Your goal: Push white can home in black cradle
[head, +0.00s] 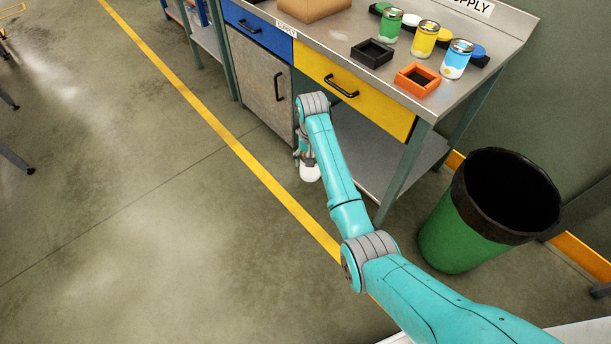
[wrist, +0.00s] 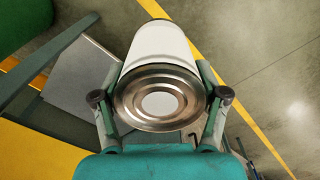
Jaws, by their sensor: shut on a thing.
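The white can (wrist: 160,45) is in my gripper (wrist: 160,100), with its metal end facing the wrist camera. In the head view the white can (head: 310,172) shows at the end of my arm, low beside the bench front and above the floor. My gripper (head: 307,160) is shut on it, partly hidden behind my arm there. The black cradle (head: 372,53) sits on the bench top, up and to the right of my gripper, and looks empty. An orange cradle (head: 417,80) sits to its right.
Green (head: 391,27), yellow (head: 423,40) and blue (head: 457,60) cans stand at the bench's back. A cardboard box (head: 308,8) is at the left. A yellow drawer (head: 352,94) faces my arm.

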